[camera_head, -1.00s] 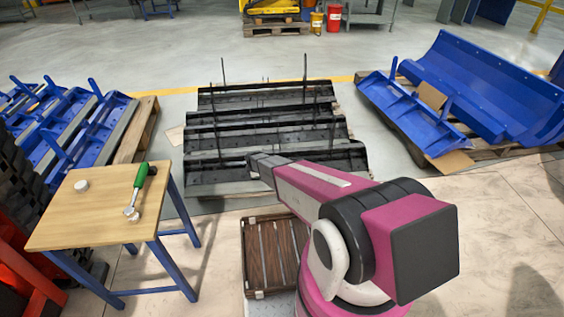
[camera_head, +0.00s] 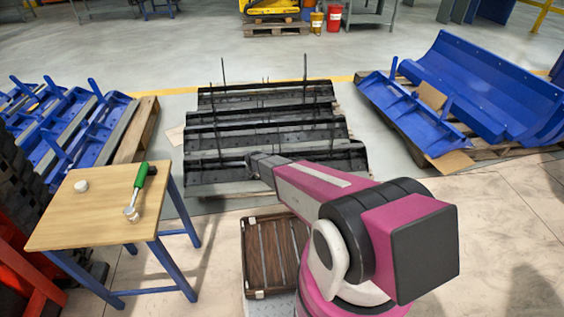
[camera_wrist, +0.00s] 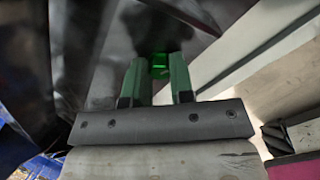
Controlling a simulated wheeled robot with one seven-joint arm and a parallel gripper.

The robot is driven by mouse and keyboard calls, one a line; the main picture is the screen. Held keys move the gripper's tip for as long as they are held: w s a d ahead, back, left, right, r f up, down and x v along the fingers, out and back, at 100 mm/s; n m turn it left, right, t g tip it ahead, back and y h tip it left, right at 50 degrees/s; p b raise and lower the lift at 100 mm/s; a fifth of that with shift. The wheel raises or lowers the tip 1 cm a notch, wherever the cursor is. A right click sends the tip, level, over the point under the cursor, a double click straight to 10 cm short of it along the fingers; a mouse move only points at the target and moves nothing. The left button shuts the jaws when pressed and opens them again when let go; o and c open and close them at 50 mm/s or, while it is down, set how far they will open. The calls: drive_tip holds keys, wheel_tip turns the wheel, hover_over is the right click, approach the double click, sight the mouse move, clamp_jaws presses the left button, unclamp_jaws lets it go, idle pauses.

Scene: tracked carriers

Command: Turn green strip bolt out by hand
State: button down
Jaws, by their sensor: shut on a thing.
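In the wrist view my gripper (camera_wrist: 157,72) has its two fingers shut on a small green bolt (camera_wrist: 160,62) set against a dark, glossy metal strip (camera_wrist: 110,60). In the head view the black strips (camera_head: 262,133) lie in rows at the centre.
A wooden table (camera_head: 75,220) at left holds a green-handled tool (camera_head: 138,190) and a white round piece (camera_head: 81,186). A brown slatted crate (camera_head: 272,255) sits by my base. Blue metal parts (camera_head: 480,85) lie on pallets to the right and left. Open floor lies behind.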

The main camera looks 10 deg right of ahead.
drive_tip(key=n, duration=0.3)
drive_tip(key=c, duration=1.1)
unclamp_jaws()
